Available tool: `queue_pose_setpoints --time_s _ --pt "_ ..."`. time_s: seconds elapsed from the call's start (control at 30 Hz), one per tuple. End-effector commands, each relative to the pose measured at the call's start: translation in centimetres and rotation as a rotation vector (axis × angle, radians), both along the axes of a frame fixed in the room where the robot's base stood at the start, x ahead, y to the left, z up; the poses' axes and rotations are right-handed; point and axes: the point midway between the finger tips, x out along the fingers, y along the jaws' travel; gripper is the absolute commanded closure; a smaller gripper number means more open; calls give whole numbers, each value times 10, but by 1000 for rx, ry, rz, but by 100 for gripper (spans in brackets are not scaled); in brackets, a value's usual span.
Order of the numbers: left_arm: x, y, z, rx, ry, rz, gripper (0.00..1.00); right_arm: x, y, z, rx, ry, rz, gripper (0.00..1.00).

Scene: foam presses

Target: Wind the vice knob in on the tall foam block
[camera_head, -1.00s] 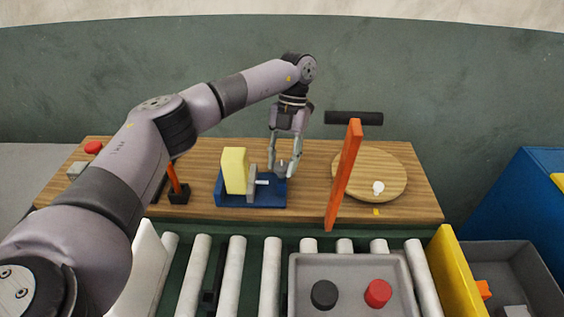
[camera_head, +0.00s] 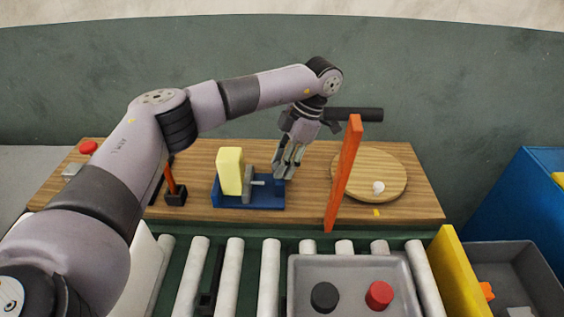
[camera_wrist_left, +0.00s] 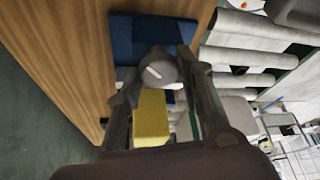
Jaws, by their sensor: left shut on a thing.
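The yellow tall foam block (camera_head: 230,172) stands upright in the blue vice (camera_head: 218,200) on the wooden table. The grey moving jaw plate (camera_head: 248,186) is close to the block's right face, with a light screw (camera_head: 260,183) running right from it. My left gripper (camera_head: 286,171) is at the screw's right end, tilted. In the left wrist view, the round grey knob (camera_wrist_left: 158,70) with a white line sits between the fingertips, which are shut on it. The foam block (camera_wrist_left: 151,118) shows beyond it. In the head view the fingers hide the knob. My right gripper is out of view.
An orange upright board (camera_head: 344,175) stands right of the gripper, near a black bar (camera_head: 360,114). A round wooden disc (camera_head: 385,165) with a white knob lies further right. A small orange-handled lever (camera_head: 173,182) stands left. Rollers and a grey tray (camera_head: 345,261) are in front.

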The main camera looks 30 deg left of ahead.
Motion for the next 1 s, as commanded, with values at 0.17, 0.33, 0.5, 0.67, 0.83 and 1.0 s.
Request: queue_pose_setpoints --time_s 0.17,0.33,0.5,0.67,0.83,1.0 --pt "1 0 1 1 -5 -63 93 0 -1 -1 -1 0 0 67" --pt "1 0 1 0 -4 -92 93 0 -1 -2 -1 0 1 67" --pt "1 0 1 0 -5 -99 93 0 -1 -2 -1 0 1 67" --pt "1 0 1 0 -5 -99 93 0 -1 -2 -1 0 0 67" --pt "1 0 1 0 -4 -98 61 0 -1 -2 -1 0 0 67" --pt "0 0 1 0 -3 -98 50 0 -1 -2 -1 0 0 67"
